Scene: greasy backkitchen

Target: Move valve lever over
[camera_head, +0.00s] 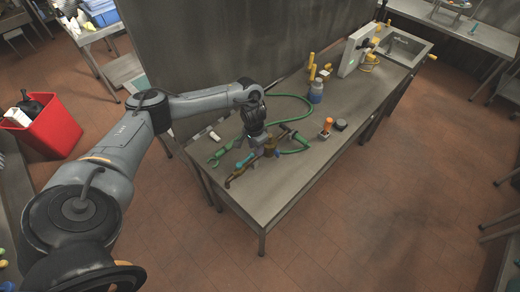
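The valve assembly lies on the metal table (285,190), toward its near left end. It has a brown pipe (232,179), a brass-coloured body (271,149) and what looks like a teal lever (244,162). Green hose (300,101) runs beside and behind it. My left gripper (257,146) points down at the valve, close beside the brass-coloured body and the lever. Its fingers are small and dark and overlap the valve, so I cannot tell whether they touch it or how far apart they are. My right gripper is not in view.
An orange-topped item (327,125), a dark puck-like item (341,125) and a blue-grey bottle (315,92) stand right of the valve. A white panel (356,49) and a sink (402,46) are farther back. The table's near right part is clear.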

